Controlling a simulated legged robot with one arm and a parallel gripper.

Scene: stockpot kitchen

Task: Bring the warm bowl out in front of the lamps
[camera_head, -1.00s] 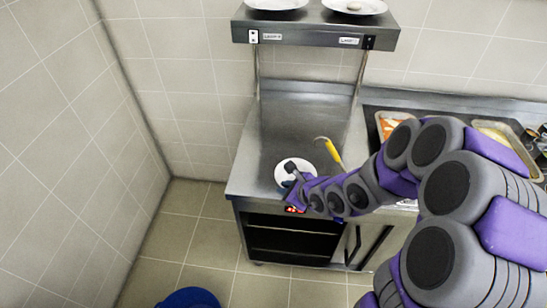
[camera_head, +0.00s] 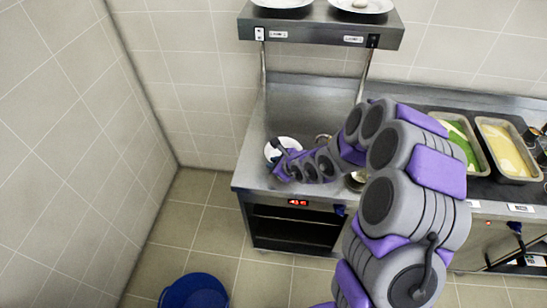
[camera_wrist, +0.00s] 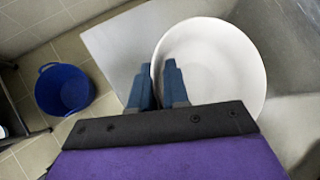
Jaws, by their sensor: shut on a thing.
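The white bowl (camera_head: 293,144) is at the front left part of the steel counter (camera_head: 250,172), in front of the overhead lamp fixture (camera_head: 320,36). My gripper (camera_head: 279,153) is at the bowl's near left side, partly covering it. In the wrist view the bowl (camera_wrist: 215,65) looks empty. There the two blue fingers of my gripper (camera_wrist: 157,72) are shut on its left rim, one finger outside and one inside. I cannot tell whether the bowl's base touches the counter.
Two white plates (camera_head: 361,5) sit on the fixture. Food trays (camera_head: 505,150) stand at the right. A blue bucket (camera_head: 194,292) is on the floor, also in the wrist view (camera_wrist: 64,89). A red display (camera_head: 298,202) marks the counter front.

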